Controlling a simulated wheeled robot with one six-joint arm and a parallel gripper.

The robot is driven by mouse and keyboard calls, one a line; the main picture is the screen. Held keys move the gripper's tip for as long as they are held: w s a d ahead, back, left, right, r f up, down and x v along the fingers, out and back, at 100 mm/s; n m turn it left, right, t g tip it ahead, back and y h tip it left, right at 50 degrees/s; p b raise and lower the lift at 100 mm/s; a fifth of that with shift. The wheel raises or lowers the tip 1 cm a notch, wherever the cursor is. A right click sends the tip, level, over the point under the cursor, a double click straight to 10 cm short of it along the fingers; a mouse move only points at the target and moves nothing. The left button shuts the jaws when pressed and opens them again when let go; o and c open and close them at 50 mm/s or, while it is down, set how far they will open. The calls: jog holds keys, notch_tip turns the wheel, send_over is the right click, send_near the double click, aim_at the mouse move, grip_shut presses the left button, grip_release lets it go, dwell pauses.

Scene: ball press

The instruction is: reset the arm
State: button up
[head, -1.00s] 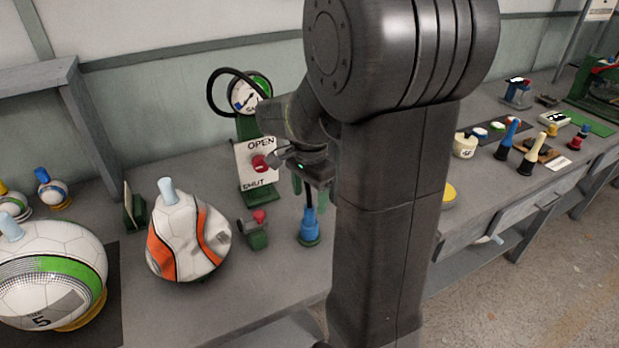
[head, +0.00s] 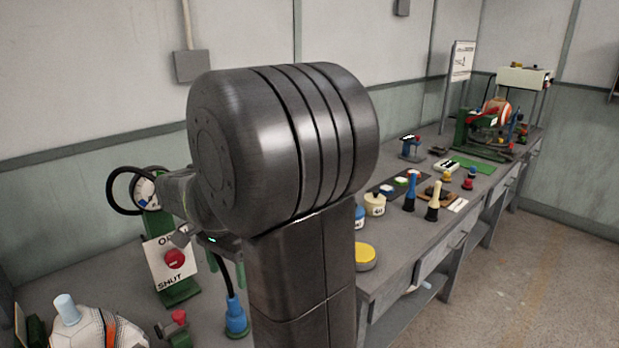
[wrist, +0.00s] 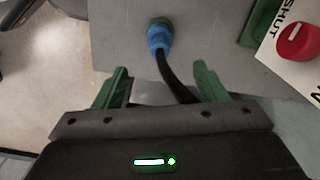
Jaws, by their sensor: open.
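My gripper (head: 227,270) is open, its two green fingers pointing down over the bench. In the wrist view my gripper (wrist: 162,78) has its fingers spread wide. A blue fitting (head: 236,318) with a black hose stands on the bench just below; it also shows in the wrist view (wrist: 158,38). The black hose (wrist: 172,75) runs up between the fingers with gaps on both sides. My dark arm covers the bench's middle in the head view.
A panel (head: 168,262) with a red knob and a gauge (head: 147,192) stand left of my gripper. A small red-knobbed green block (head: 179,328) and a crumpled ball (head: 98,330) are at lower left. Pumps, tubs and a ball press (head: 490,122) line the bench at right.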

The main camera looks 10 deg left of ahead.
aim_at(233, 297)
notch_tip(233, 297, down, 13)
jog(key=shift+s+f+b, duration=0.1)
jog(key=shift+f+b, duration=0.1)
jog(key=shift+b, duration=0.25)
jog(key=shift+r, duration=0.35)
jog(key=shift+f, duration=0.1)
notch_tip(233, 297, up, 13)
jog(key=shift+r+p, duration=0.1)
jog(key=shift+p, duration=0.45)
notch_tip(233, 297, down, 13)
jog(key=shift+b, duration=0.65)
jog(key=shift+r+p, duration=0.1)
jog(key=shift+p, duration=0.35)
notch_tip(233, 297, up, 7)
jog(key=p, duration=0.4)
jog(key=shift+p, duration=0.3)
jog(key=shift+d, duration=0.1)
